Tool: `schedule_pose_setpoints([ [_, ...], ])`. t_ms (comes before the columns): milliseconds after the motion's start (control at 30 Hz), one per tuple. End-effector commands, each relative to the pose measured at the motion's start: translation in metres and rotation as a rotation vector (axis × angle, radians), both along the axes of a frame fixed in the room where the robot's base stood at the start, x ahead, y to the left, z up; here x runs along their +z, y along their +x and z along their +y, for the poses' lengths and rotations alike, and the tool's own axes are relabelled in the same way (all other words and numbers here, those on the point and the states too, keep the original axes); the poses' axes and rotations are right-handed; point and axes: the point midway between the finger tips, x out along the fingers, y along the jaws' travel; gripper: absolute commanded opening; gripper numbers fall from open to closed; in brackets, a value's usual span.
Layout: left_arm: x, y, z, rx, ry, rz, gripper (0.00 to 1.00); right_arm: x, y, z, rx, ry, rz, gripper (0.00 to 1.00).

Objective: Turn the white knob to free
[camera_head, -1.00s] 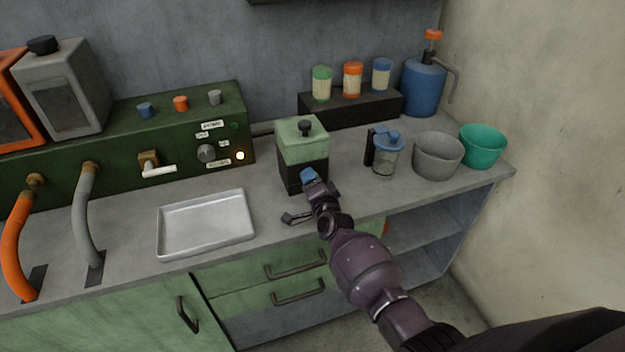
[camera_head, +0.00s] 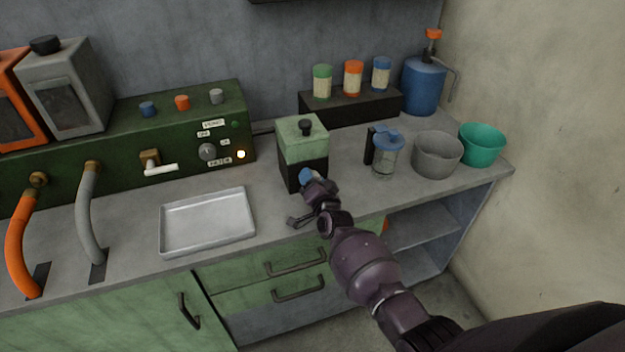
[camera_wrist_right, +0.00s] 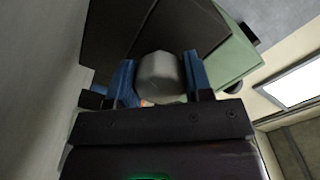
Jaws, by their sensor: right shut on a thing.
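The white knob (camera_wrist_right: 160,75), greyish in this light, shows in the right wrist view between the two blue fingers of my right gripper (camera_wrist_right: 160,80). The fingers are shut on its sides. The knob sits at the dark lower part of a box with a pale green top (camera_head: 303,140), which stands on the counter. In the head view my right gripper (camera_head: 306,176) reaches the front of this box and hides the knob. Any mark or label on the knob cannot be seen. My left gripper is not in view.
A metal tray (camera_head: 207,222) lies left of the box. A green panel (camera_head: 120,135) with a grey dial (camera_head: 207,152) and lit lamp stands behind it. A lidded blue jug (camera_head: 385,155), a grey bowl (camera_head: 437,155) and a teal bowl (camera_head: 482,145) stand to the right.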

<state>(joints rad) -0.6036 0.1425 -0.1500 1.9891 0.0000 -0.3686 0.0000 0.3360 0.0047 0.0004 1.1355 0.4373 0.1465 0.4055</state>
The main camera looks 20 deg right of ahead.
Motion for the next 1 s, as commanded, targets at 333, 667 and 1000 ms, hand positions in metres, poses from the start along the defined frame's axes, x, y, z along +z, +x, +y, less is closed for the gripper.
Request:
schedule_pose_setpoints([
  [333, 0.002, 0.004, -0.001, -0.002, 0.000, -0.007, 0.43, 0.000, 0.000, 0.000, -0.001, 0.002, 0.001, 0.72],
  [667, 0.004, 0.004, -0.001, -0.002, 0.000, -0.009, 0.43, 0.000, -0.007, 0.000, -0.001, 0.002, -0.001, 0.72],
  [1000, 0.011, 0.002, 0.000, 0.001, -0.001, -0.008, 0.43, 0.000, -0.056, -0.002, -0.001, 0.003, 0.002, 0.72],
])
